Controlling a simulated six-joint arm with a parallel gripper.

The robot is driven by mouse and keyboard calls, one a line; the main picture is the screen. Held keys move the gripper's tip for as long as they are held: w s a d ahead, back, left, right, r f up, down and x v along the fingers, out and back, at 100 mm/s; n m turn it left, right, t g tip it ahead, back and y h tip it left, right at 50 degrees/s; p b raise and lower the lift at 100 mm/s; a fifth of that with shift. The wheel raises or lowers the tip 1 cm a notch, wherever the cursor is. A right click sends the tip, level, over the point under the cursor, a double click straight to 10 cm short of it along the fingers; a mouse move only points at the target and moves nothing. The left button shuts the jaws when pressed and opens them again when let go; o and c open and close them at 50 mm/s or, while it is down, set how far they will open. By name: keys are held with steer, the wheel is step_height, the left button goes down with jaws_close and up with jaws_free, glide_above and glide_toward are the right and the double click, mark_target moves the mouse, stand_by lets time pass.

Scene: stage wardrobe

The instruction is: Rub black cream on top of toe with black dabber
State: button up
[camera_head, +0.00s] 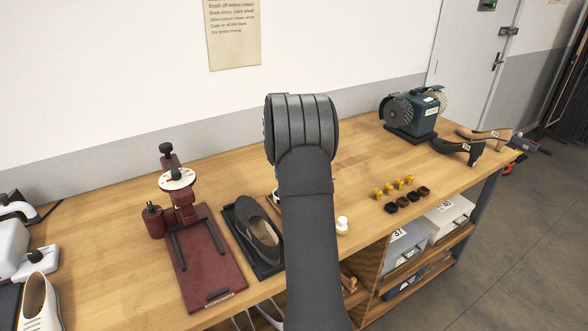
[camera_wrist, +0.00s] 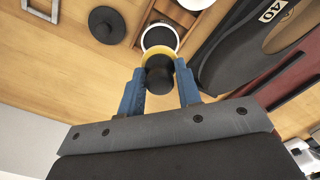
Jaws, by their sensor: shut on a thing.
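My gripper (camera_wrist: 159,84), with blue fingers, is shut on a dabber with a round black knob (camera_wrist: 159,75) and a yellow part beyond it. Just past the dabber in the wrist view is an open white-rimmed jar of black cream (camera_wrist: 160,37); whether they touch I cannot tell. The dark shoe (camera_wrist: 222,62), tagged 40, lies to the right of the gripper there. In the head view the shoe (camera_head: 247,222) sits on a black tray (camera_head: 266,270), left of my arm. My arm hides the gripper and dabber in that view.
A black round lid (camera_wrist: 107,25) lies left of the jar. A dark red stand (camera_head: 213,262) is left of the shoe. The bench behind my arm is mostly clear.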

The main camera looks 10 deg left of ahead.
steer(key=shift+f, duration=2.5)
steer(key=shift+f, duration=0.85)
stand_by(0.6)
stand_by(0.6)
steer(key=shift+r, duration=3)
steer(key=s+a+r, duration=0.2)
steer(key=s+a, duration=0.1)
steer(key=s, duration=0.4)
steer(key=s+a+r, duration=0.2)
steer(key=s+r, duration=0.1)
steer(key=s, duration=0.4)
glide_above(251, 214)
steer(key=shift+a+f, duration=0.1)
steer(key=shift+f, duration=2.95)
